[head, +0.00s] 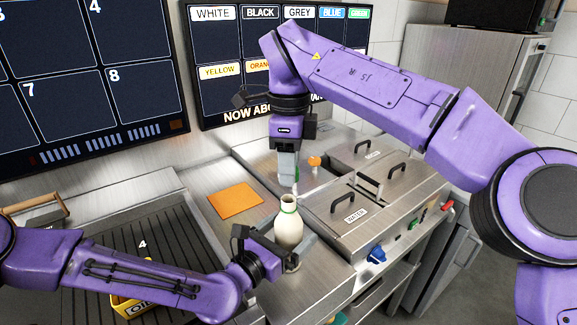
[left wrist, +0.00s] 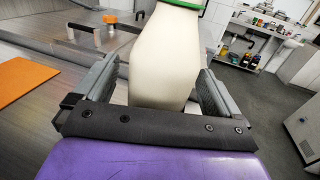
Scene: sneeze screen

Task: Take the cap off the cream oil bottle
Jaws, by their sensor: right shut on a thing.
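The cream oil bottle (head: 289,228) stands upright on the steel counter, with a green band round its neck and an open mouth with no cap on it. The cream bottle also fills the middle of the left wrist view (left wrist: 165,55), between the grey fingers (left wrist: 160,92). My right gripper (head: 288,168) points down above the bottle, clear of its mouth. It is shut on the small cap (head: 296,174), which is mostly hidden by the fingers.
An orange mat (head: 236,201) lies on the counter left of the bottle. A steel unit with black-handled lids (head: 350,200) and a "WATER" label stands to the right. A dark ribbed surface (head: 130,225) with a yellow oil-labelled container (head: 130,304) is at the left.

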